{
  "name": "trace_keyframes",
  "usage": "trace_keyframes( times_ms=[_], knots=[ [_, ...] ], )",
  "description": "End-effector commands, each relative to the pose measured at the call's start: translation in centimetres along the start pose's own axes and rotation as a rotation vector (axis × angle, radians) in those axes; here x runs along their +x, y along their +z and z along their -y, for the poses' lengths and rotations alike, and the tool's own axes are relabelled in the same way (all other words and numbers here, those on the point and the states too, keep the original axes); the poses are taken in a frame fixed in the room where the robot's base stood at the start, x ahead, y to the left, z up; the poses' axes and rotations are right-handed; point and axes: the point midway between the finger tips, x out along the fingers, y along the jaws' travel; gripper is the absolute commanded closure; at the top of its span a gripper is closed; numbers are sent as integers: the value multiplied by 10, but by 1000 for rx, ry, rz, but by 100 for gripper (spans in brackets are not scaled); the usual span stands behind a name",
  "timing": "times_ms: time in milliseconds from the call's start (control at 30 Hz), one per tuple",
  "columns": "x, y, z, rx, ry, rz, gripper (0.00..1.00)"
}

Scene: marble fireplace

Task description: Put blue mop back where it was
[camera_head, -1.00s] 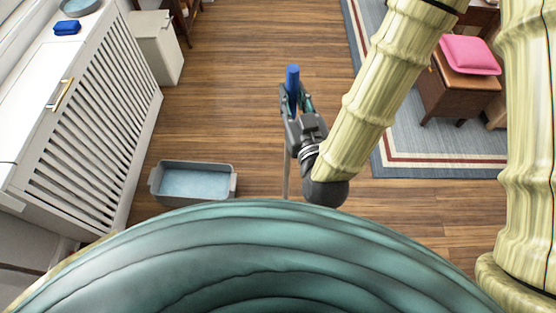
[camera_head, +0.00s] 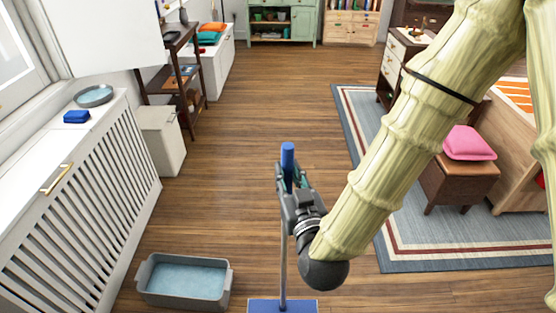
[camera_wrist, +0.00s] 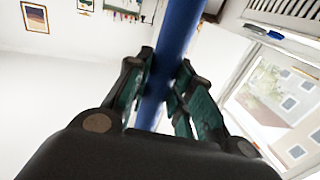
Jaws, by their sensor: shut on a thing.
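The blue mop (camera_head: 282,306) stands roughly upright in the head view, with a blue handle top, a thin grey pole and a flat blue head at the bottom edge of the picture. My gripper (camera_head: 289,180) is shut on the blue upper part of the handle. In the wrist view the blue handle (camera_wrist: 173,50) runs between the two green-padded fingers of my gripper (camera_wrist: 160,88). The mop head is cut off by the frame's lower edge, so I cannot tell whether it touches the floor.
A grey tub (camera_head: 185,280) sits on the wooden floor left of the mop. A white slatted cabinet (camera_head: 95,190) and a white bin (camera_head: 162,140) line the left side. A blue-grey rug (camera_head: 400,240) and a brown stool (camera_head: 458,180) with a pink cushion are right. The middle floor is clear.

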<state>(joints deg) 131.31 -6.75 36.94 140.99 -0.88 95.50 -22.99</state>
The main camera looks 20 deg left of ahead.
Motion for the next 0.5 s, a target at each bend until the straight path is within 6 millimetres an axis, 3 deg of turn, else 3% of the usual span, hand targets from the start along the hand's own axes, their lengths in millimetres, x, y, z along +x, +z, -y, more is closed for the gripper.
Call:
trace_keyframes(
  times_ms=[500],
  knots=[
    [86,7,-4,1,1,-2,100]
  ],
)
